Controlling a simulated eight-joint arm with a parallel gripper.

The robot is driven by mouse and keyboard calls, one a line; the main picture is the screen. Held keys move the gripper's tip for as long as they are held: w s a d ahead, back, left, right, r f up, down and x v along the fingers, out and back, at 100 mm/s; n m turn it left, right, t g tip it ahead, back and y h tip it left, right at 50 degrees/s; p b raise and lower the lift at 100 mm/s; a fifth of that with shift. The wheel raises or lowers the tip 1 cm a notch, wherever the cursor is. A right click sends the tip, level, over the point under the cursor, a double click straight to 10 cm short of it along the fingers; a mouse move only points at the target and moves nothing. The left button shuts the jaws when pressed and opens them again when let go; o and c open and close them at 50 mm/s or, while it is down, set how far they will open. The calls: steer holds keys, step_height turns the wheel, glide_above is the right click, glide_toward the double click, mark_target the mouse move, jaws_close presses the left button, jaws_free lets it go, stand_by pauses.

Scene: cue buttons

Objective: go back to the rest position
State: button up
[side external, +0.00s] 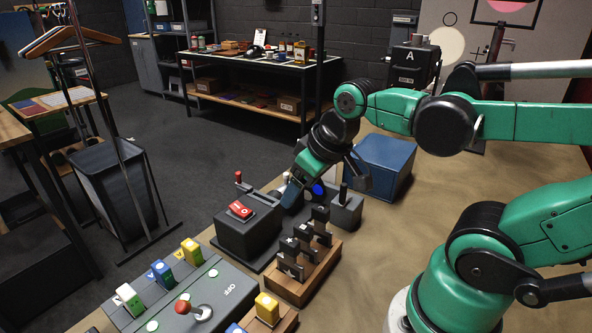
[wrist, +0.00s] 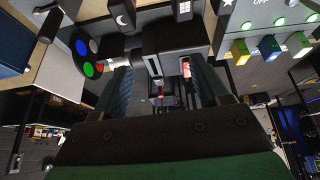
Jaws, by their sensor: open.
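My gripper (side external: 293,190) hangs low over the work surface, tilted down, behind the row of black symbol tiles and right of the red-button box. In the wrist view its two dark fingers (wrist: 165,88) stand apart with a gap between them, and nothing is held. A grey box (wrist: 175,40) shows beyond the fingers. Whether the fingertips touch anything below cannot be told. The task names a rest position; no marker for it shows.
A dark box with a red button (side external: 241,210) and lever stands left of my gripper. A wooden block with black tiles (side external: 302,285) is in front. A blue box (side external: 385,165) stands right. A grey panel (side external: 228,318) holds coloured switches. A colour-button disc (wrist: 85,48) is close by.

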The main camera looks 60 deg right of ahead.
steer(key=a+t, duration=0.1)
steer(key=w+a+t, duration=0.1)
steer(key=shift+w+a, duration=0.15)
steer(key=shift+a, duration=0.2)
